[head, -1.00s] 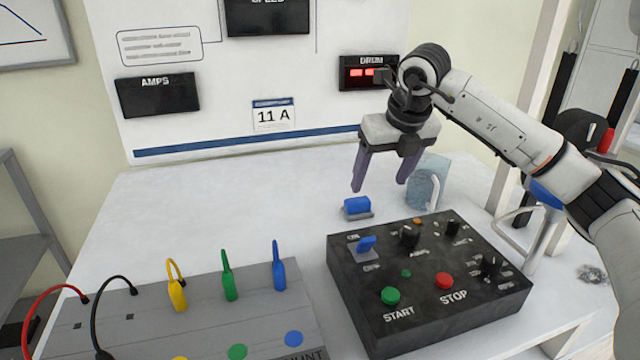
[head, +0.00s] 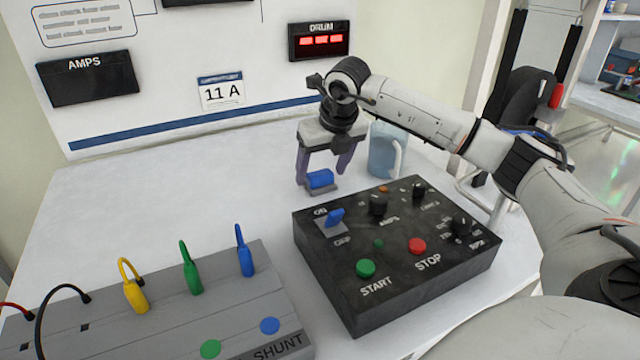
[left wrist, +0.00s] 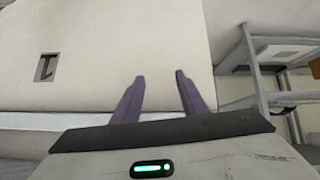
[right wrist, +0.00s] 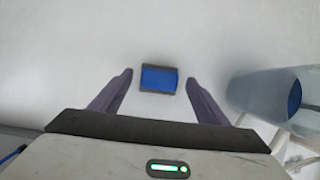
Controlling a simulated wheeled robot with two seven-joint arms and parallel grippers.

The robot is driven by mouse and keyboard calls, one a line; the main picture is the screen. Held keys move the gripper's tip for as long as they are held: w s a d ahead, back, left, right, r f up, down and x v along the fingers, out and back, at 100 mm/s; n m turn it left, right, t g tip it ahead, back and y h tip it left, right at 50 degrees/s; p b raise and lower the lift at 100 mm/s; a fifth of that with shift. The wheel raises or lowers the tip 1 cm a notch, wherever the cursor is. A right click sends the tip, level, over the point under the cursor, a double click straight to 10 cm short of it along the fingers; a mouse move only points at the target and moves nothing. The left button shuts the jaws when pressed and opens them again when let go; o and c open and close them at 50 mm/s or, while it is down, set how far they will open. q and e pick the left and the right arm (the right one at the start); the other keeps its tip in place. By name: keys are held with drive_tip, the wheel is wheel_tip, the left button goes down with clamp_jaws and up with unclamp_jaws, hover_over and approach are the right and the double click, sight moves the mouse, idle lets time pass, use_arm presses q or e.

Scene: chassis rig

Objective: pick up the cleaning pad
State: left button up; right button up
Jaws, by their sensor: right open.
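The cleaning pad, a small blue block on a grey base (head: 320,180), lies on the white table behind the black control box. My right gripper (head: 322,178) is above it, pointing down, with its purple fingers apart. In the right wrist view the pad (right wrist: 158,79) shows between the open fingertips, with a gap on each side and nothing held. My left gripper (left wrist: 160,77) shows only in the left wrist view; its fingers are apart and empty, facing a pale surface.
A translucent blue jug (head: 385,150) stands close to the right of my right gripper. The black control box (head: 400,285) with knobs and buttons is in front of the pad. A grey terminal block (head: 170,325) with coloured plugs is front left. The table's left part is clear.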

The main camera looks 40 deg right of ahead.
sight(321, 175)
drive_tip(key=shift+w+f, duration=0.1)
drive_tip(key=shift+f, duration=0.05)
drive_tip(key=c, duration=1.1)
wheel_tip(321, 175, up, 10)
drive_tip(key=shift+r+p, duration=0.1)
drive_tip(key=shift+p, duration=0.85)
drive_tip(key=shift+c, duration=0.2)
